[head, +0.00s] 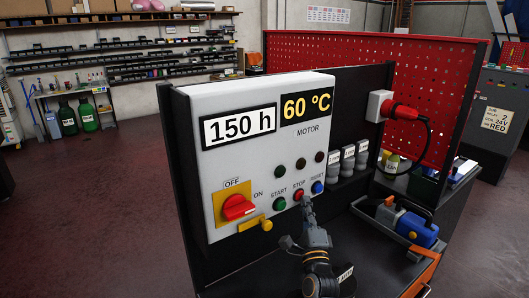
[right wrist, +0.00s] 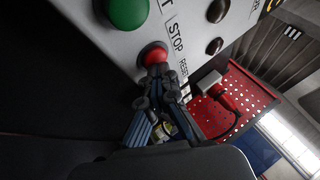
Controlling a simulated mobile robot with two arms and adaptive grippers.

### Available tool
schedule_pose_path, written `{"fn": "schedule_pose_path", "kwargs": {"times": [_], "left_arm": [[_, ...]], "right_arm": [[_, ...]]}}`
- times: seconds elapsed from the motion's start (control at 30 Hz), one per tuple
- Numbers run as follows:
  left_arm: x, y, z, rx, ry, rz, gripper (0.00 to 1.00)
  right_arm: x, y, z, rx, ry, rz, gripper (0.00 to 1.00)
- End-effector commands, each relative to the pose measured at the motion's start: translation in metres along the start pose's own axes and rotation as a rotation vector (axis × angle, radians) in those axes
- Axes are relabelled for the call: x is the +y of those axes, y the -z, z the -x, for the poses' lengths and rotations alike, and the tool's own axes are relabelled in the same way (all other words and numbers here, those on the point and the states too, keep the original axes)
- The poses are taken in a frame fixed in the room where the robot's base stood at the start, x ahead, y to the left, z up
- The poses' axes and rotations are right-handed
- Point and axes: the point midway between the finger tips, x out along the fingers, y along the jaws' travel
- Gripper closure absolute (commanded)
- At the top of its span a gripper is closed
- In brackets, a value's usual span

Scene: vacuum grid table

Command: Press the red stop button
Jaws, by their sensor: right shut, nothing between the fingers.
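The red stop button (head: 297,195) sits on the white control panel (head: 222,160), between the green start button (head: 279,204) and the blue reset button (head: 318,187). My right gripper (head: 307,204) is shut and empty, with its fingertips right at the stop button. In the right wrist view, the fingertips (right wrist: 162,72) overlap the lower edge of the red stop button (right wrist: 153,52), below the STOP label. I cannot tell whether they touch it or how far it is pressed. My left gripper is not in view.
A red and yellow OFF/ON rotary switch (head: 237,207) and a yellow lock-like piece (head: 256,222) are on the panel's lower left. A red plug (head: 401,111) with a black cable is at right. Dark lamps sit above the buttons.

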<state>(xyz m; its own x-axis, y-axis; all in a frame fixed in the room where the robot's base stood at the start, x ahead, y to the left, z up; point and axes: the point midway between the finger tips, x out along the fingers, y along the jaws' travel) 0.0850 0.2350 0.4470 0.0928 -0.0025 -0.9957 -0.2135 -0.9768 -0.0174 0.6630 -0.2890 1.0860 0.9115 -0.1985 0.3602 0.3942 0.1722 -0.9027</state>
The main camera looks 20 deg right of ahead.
Motion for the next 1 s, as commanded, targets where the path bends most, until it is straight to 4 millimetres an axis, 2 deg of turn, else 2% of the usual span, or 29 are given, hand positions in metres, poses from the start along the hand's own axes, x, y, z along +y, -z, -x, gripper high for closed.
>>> {"fn": "schedule_pose_path", "kwargs": {"times": [0.6, 1.0], "left_arm": [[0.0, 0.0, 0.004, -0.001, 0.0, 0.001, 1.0], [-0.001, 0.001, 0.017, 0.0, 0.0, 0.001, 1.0]], "right_arm": [[-0.004, 0.001, 0.006, -0.003, 0.001, 0.0, 1.0], [-0.021, 0.018, 0.037, -0.002, -0.001, 0.001, 1.0]]}}
